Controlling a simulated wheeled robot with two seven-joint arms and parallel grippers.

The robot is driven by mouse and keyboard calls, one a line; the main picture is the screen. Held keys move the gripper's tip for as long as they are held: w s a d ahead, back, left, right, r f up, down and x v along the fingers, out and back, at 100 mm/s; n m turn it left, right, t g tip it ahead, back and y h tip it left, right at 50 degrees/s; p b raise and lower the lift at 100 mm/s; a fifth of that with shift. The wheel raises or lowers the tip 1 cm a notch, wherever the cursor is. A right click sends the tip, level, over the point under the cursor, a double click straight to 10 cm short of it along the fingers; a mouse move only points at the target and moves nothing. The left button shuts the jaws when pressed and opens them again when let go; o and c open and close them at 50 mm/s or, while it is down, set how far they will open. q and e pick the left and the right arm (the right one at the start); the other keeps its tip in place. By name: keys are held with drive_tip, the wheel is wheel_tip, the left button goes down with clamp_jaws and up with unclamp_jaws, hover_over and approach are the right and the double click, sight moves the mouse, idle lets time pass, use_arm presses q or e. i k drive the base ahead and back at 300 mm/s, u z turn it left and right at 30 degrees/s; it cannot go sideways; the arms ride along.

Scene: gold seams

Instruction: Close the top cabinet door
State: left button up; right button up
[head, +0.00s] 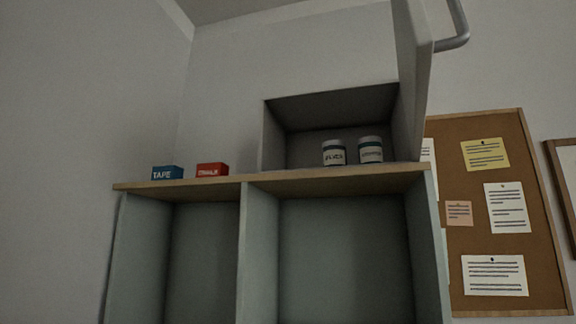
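The top cabinet (273,142) is a grey box standing on the right part of a wooden shelf top. Its door (413,75) is open, hinged on the right side, and stands edge-on toward me. A grey bar handle (457,25) is on the door's outer face, at the top right. Neither of my grippers shows in the head view.
A blue tape box (167,173) and a red box (212,170) sit on the shelf top (290,182), left of the cabinet. Open, empty compartments lie below. A corkboard (513,255) with pinned notes hangs on the wall at right, beside a framed item (567,180).

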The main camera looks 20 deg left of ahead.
sight(416, 46)
drive_tip(key=k, duration=0.5)
drive_tip(key=z, duration=0.95)
drive_tip(key=i, duration=0.7)
drive_tip(key=u, duration=1)
